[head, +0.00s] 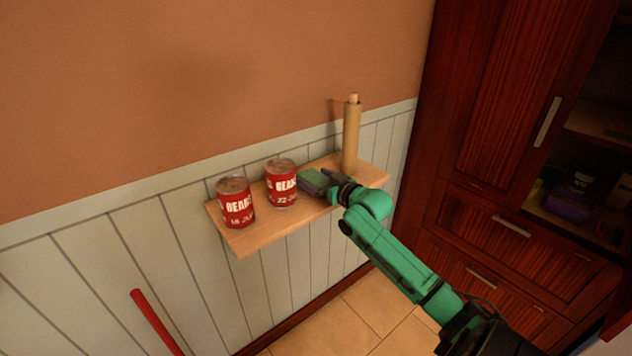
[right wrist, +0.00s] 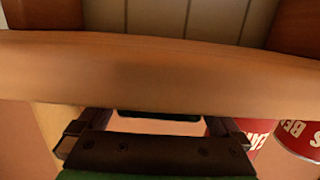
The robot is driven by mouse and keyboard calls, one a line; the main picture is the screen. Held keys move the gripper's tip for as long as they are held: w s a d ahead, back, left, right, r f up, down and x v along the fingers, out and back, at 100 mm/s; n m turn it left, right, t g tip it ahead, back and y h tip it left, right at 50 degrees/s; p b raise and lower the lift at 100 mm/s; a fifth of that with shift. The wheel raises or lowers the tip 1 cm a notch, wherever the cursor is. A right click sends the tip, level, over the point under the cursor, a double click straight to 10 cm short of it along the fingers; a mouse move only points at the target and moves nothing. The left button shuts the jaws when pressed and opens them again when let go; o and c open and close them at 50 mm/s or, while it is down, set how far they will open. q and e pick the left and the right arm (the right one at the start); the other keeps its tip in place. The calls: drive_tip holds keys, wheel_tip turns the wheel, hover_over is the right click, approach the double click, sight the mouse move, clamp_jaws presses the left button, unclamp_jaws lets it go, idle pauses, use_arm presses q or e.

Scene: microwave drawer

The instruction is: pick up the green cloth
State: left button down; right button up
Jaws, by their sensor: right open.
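My left gripper is not in view.
Two red bean cans (head: 236,203) (head: 281,184) stand on the shelf (head: 262,236) to the left. A tan paper-roll holder (head: 351,138) stands behind the gripper. A dark wood cabinet (head: 500,120) is at the right. A red rod (head: 155,322) is at lower left.

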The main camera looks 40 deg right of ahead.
drive_tip(key=shift+s, duration=0.1)
drive_tip(key=c, duration=0.9)
drive_tip(key=shift+c, duration=0.2)
